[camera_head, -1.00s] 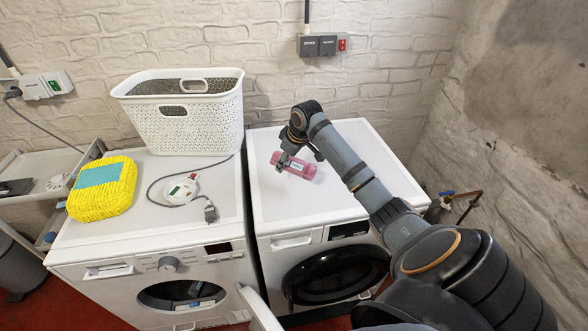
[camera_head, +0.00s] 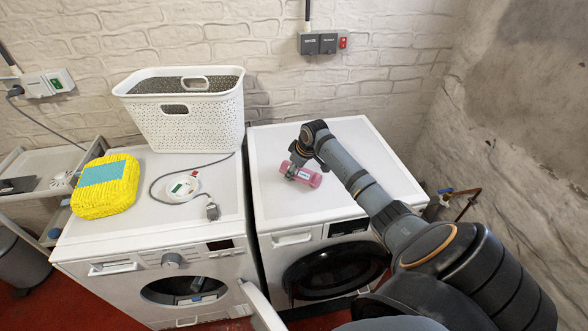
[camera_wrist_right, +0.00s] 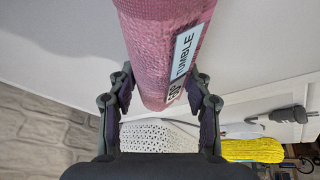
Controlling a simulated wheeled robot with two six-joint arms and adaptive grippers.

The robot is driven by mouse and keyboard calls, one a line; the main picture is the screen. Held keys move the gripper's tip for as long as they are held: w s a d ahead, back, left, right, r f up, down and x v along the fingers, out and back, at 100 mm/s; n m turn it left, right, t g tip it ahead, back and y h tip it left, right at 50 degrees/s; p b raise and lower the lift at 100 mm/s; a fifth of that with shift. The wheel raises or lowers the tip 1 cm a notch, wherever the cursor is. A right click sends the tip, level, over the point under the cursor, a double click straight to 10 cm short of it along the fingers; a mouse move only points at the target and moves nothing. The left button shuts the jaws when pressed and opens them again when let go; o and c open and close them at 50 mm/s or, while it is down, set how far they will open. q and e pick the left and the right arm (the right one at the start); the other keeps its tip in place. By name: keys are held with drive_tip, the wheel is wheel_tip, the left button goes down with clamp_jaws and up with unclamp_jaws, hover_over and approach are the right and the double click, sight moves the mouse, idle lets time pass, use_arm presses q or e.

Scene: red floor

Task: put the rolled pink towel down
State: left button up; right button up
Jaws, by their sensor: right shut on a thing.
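The rolled pink towel (camera_head: 301,175) is at the top of the right-hand white machine (camera_head: 330,205) in the head view. My right gripper (camera_head: 293,171) is around it, shut on it near its left part. In the right wrist view the towel (camera_wrist_right: 165,50) lies between the two fingers of my right gripper (camera_wrist_right: 160,105), with a white label reading "TUMBLE" on its side. The towel is on or just above the machine's top; I cannot tell if it touches. My left gripper is not in view.
A white basket (camera_head: 187,120) stands on the left washing machine (camera_head: 150,225), with a yellow bundle (camera_head: 103,198) and a round white device with a cable (camera_head: 180,188). The right machine's top is otherwise clear. A wall stands close at right.

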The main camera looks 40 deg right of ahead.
sight(303, 172)
drive_tip(key=shift+f, duration=0.15)
drive_tip(key=o, duration=1.2)
drive_tip(key=v, duration=1.1)
drive_tip(key=shift+s+r+b, duration=0.1)
drive_tip(key=shift+r+b, duration=0.15)
drive_tip(key=shift+b, duration=0.1)
drive_tip(key=shift+s+r, duration=0.15)
drive_tip(key=shift+r, duration=0.25)
drive_tip(key=shift+f, duration=0.1)
